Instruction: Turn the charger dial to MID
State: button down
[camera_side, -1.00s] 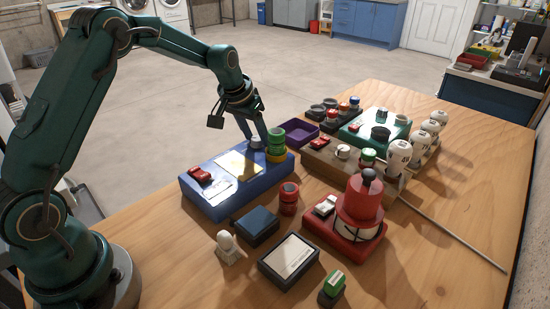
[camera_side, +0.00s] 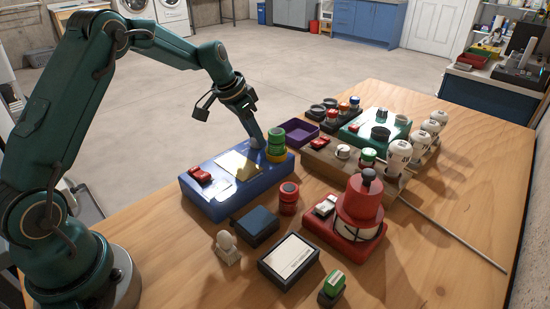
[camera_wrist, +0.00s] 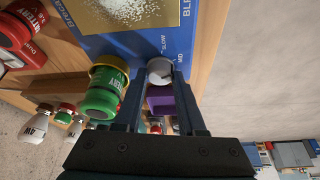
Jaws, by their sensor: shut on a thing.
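The charger is a blue box (camera_side: 214,205) on the left part of the table. Its white-grey dial (camera_wrist: 160,70) shows in the wrist view, near the printed words SLOW and MID; I cannot read where the dial points. My gripper (camera_wrist: 162,82) is shut on the dial. In the side view my gripper (camera_side: 256,143) reaches down at the box's far right corner and mostly hides the dial. A green and yellow battery stack (camera_side: 276,146) stands close beside it on the box.
A red switch (camera_side: 201,175) and a pale plate (camera_side: 238,164) are on the box. A purple tray (camera_side: 303,135) lies behind. A red lantern-like unit (camera_side: 358,210), a green unit (camera_side: 372,134) and several white jars stand to the right.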

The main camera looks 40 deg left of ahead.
jog(key=shift+m, duration=0.3)
jog(key=c, duration=0.8)
grip_release()
jog(key=shift+o, duration=0.2)
jog(key=shift+r, duration=0.15)
jog(key=shift+v, duration=2.45)
jog(key=shift+a, duration=0.1)
